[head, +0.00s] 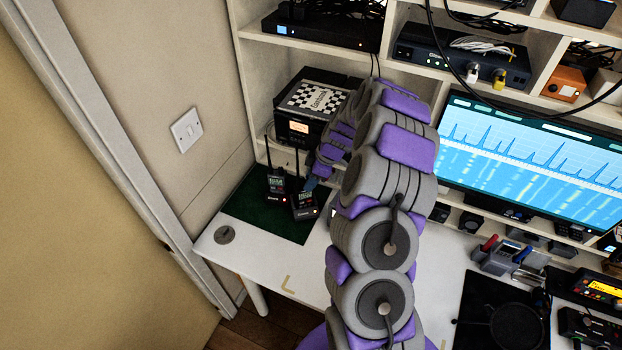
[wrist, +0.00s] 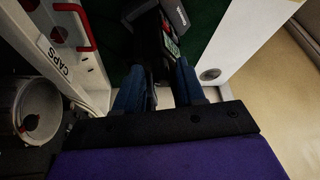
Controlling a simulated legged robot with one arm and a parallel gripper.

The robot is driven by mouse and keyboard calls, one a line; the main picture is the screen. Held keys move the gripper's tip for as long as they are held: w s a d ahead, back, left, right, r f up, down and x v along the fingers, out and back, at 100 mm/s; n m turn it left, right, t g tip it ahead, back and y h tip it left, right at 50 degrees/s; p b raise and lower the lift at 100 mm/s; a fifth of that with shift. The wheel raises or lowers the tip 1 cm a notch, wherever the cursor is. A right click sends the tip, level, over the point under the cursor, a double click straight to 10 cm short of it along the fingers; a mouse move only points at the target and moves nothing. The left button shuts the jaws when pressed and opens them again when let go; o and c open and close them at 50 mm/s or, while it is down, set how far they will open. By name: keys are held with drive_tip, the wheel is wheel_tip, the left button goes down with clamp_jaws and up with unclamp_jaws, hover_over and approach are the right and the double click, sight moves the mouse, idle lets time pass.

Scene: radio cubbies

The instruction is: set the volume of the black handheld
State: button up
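Two black handhelds with antennas and lit screens stand on a green mat (head: 240,211) at the left end of the desk. One handheld (head: 276,186) is at the left; the other (head: 305,206) is just right of it and nearer. My gripper (head: 312,182) is close to the top of the right one. In the wrist view, my gripper (wrist: 158,78) has its two blue fingers apart, with a dark handheld and its green screen (wrist: 171,45) beyond and partly between them. Contact cannot be told. The volume control cannot be made out.
A dark box with a checkered top (head: 318,98) sits in the cubby behind the handhelds. A wall switch (head: 187,130) is at the left. A monitor (head: 535,160) stands at the right. The desk's front left, around a round grommet (head: 224,235), is clear.

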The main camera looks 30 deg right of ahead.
clamp_jaws()
drive_tip(key=shift+s+a+r+m+t+h+p, duration=0.1)
drive_tip(key=shift+m+t+h+p, duration=0.3)
drive_tip(key=shift+m, duration=1.2)
drive_tip(key=shift+o, duration=0.6)
unclamp_jaws()
drive_tip(key=p+v, duration=0.3)
drive_tip(key=v, duration=1.4)
